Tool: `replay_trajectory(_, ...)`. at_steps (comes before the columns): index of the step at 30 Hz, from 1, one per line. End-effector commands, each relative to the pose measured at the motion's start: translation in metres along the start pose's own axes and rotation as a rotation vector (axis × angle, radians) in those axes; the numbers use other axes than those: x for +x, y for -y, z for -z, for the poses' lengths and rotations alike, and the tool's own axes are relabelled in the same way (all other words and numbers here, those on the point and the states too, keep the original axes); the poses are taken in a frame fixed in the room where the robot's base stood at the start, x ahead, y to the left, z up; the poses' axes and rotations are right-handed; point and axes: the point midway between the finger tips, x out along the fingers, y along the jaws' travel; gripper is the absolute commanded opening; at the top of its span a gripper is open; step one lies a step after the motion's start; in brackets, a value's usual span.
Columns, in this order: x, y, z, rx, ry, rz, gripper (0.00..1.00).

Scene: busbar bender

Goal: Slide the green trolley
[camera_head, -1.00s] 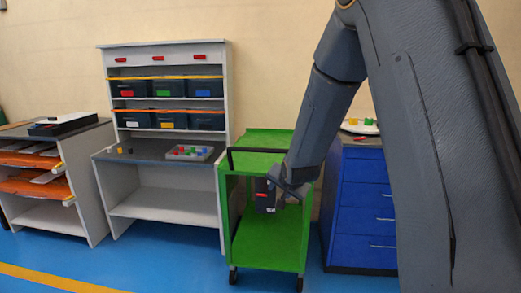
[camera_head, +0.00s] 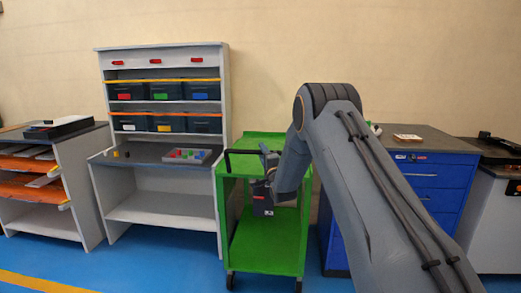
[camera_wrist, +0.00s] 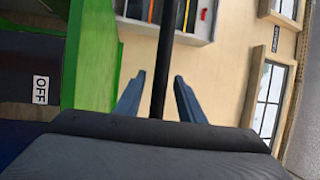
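The green trolley (camera_head: 268,246) stands on the blue floor between the grey workstation and the blue cabinet. My gripper (camera_head: 267,153) is at the right part of the handle, partly hidden by my own arm. In the wrist view my gripper (camera_wrist: 160,98) has its two fingers apart, with the dark handle bar (camera_wrist: 164,50) between them and gaps on both sides. The trolley's green side (camera_wrist: 95,60) shows at left.
The grey workstation (camera_head: 160,208) with dark bins (camera_head: 165,122) stands close left of the trolley. The blue drawer cabinet (camera_head: 433,178) stands close on its right. A shelf unit with orange trays (camera_head: 30,183) is at far left. Open blue floor (camera_head: 130,265) lies in front.

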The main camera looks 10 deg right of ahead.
Motion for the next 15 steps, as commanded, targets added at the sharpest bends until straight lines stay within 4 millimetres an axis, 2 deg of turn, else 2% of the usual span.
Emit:
replay_trajectory(6, 0.028, -0.001, 0.0, -0.001, 0.0, -0.001, 0.36)
replay_trajectory(15, 0.04, 0.0, 0.0, -0.001, 0.0, -0.002, 0.36)
